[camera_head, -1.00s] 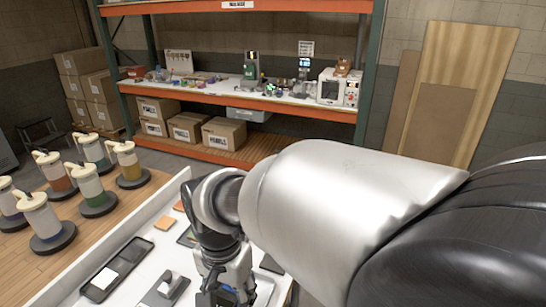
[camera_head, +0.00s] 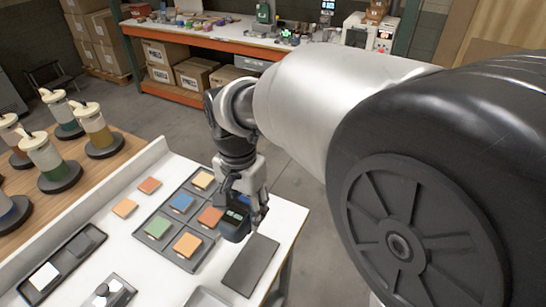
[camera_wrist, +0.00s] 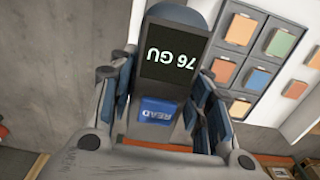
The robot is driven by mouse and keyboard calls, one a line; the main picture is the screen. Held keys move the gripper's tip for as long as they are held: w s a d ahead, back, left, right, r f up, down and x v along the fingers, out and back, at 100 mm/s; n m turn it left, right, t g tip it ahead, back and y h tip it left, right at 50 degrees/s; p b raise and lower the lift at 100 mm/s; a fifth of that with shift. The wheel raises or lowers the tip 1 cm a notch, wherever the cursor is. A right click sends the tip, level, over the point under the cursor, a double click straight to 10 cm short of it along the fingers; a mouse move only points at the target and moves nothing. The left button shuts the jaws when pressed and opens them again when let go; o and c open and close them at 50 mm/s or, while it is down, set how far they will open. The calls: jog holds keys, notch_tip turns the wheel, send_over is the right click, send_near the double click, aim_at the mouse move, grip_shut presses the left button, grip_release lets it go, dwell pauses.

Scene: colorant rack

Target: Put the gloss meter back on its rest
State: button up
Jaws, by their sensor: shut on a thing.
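The gloss meter is a dark handheld block with a lit display reading "76 GU" and a blue READ button, seen upside down in the wrist view (camera_wrist: 172,52). My gripper (camera_wrist: 163,82) is shut on it, with fingers on both sides. In the head view my gripper (camera_head: 243,206) points down and holds the gloss meter (camera_head: 233,228) near the right edge of the white table. A flat dark grey pad (camera_head: 250,264), possibly the rest, lies just in front of it, with nothing on it. I cannot tell the meter's exact height above the table.
A grey tray (camera_head: 166,247) with several coloured swatches lies just left of the meter. Loose swatches (camera_head: 125,208) are behind it. A dark tray with a white tile (camera_head: 46,275) and a small device (camera_head: 108,292) are at the front left. Colorant canisters (camera_head: 98,128) stand on the wooden counter.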

notch_tip(320, 180, down, 20)
jog(key=b, duration=0.6)
jog(key=o, duration=1.4)
jog(key=shift+f, duration=0.1)
notch_tip(320, 180, up, 12)
jog(key=p, duration=0.4)
jog(key=d+r+n+t, duration=0.1)
jog(key=d+r, duration=0.5)
jog(key=d, duration=0.1)
jog(key=s+d+r+n+t, duration=0.1)
jog(key=s+d+r, duration=0.2)
jog(key=s+d, duration=0.4)
jog(key=s+d+r+n+t, duration=0.2)
jog(key=s+d+r, duration=0.1)
jog(key=s+d, duration=0.4)
jog(key=d, duration=0.3)
jog(key=shift+s+r+n+t, duration=0.3)
jog(key=shift+s, duration=0.05)
